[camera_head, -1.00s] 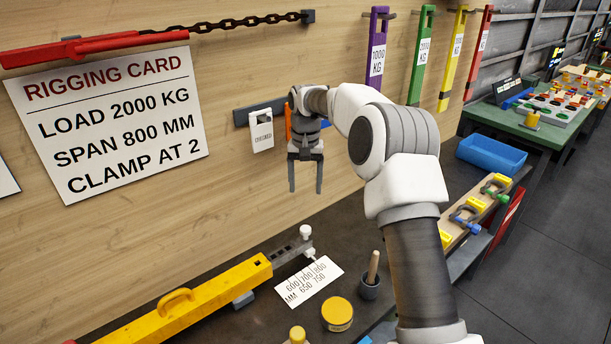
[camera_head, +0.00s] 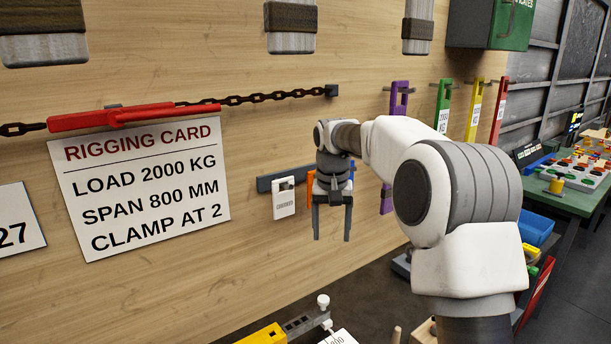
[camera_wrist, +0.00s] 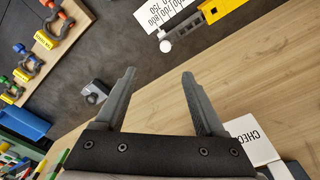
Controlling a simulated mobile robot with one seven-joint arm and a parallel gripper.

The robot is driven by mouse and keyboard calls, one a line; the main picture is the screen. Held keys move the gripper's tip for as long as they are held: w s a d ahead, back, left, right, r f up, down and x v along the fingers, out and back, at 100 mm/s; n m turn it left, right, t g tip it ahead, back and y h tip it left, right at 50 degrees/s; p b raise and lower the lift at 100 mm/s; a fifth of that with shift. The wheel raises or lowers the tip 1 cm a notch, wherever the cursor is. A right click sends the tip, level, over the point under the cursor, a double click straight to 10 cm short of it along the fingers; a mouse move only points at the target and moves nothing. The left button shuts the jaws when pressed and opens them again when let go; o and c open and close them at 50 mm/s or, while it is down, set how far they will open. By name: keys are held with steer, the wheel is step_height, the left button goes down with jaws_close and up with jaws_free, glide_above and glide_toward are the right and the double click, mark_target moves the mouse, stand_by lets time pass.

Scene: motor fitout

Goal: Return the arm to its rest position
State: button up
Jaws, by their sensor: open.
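My gripper (camera_head: 332,220) is open and empty, with its fingers pointing down, in front of the wooden wall panel. My arm bends over from the right, with its elbow high. In the wrist view my gripper's two fingers (camera_wrist: 160,95) are spread apart, with nothing between them. A small white tag (camera_head: 285,200) hangs on a dark rail (camera_head: 268,183) just left of the gripper. The tag also shows at the lower right of the wrist view (camera_wrist: 250,140). An orange item (camera_head: 310,188) is partly hidden behind the gripper.
A rigging card (camera_head: 145,187) is on the wall at left, below a red tool (camera_head: 125,115) and chain. Coloured tags, including a green one (camera_head: 443,108), hang behind my arm. The yellow beam (camera_head: 265,335) lies on the bench below. A green table (camera_head: 575,198) stands at far right.

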steer(key=s+d+r+n+t, duration=0.15)
steer(key=s+r, duration=0.25)
steer(key=s, duration=0.4)
steer(key=s+d+r+m+t, duration=0.1)
steer(key=s+d+r, duration=0.3)
steer(key=s, duration=0.5)
steer(key=s+d+f+t, duration=0.1)
steer(key=s+f, duration=0.1)
steer(key=s, duration=0.6)
steer(key=s+f+t, duration=0.1)
steer(key=s+f, duration=0.1)
steer(key=s, duration=0.7)
steer(key=shift+s+d+n, duration=0.3)
steer(key=shift+d+n, duration=0.1)
steer(key=shift+n, duration=0.05)
steer(key=shift+f, duration=0.1)
steer(key=c, duration=0.4)
steer(key=shift+o, duration=0.2)
steer(key=shift+a, duration=0.1)
